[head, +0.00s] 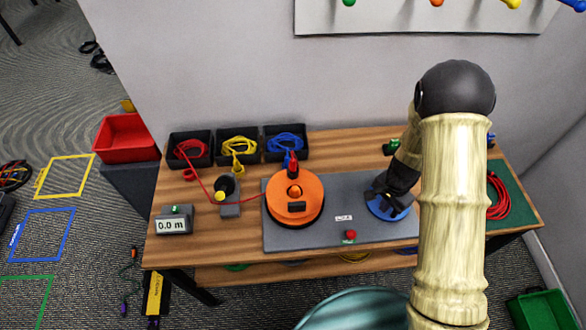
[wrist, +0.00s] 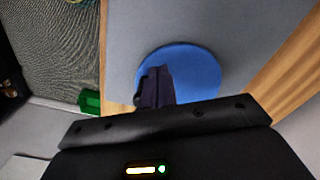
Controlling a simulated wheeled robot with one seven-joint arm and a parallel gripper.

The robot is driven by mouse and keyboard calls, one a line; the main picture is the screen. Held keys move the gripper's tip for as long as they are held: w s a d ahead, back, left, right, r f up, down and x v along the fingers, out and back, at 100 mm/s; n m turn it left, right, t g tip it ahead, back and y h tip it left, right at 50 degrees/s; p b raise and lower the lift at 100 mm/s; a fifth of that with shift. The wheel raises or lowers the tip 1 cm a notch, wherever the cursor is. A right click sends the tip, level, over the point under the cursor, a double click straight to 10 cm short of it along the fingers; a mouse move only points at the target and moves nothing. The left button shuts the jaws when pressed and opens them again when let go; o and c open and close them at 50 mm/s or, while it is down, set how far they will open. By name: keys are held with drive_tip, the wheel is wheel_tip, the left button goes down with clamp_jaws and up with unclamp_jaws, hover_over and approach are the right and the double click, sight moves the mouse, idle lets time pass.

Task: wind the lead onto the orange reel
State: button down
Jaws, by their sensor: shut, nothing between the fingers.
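The orange reel (head: 312,188) lies flat on the grey plate (head: 345,185), with a dark block on its face. The thin red lead (head: 204,183) runs from the left black bin (head: 176,159), past the small post with a yellow piece (head: 226,189), toward the reel's left edge. How its end meets the reel is too small to tell. My gripper (head: 378,203) is shut and empty, away from the reel, over the blue disc (head: 398,214) on the plate's right part. In the wrist view, the shut fingers (wrist: 155,88) overlap the blue disc (wrist: 195,68); contact is unclear.
A display (head: 174,222) reads 0.0 m. A red button (head: 351,235) sits at the plate's front. Bins of yellow (head: 238,143) and blue cable (head: 285,140) stand behind. A red coil (head: 497,198) lies on a green mat at right. A red-and-dark upright piece (head: 292,163) stands behind the reel.

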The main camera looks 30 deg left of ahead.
drive_tip(key=shift+f+b, duration=0.3)
drive_tip(key=shift+f, duration=0.35)
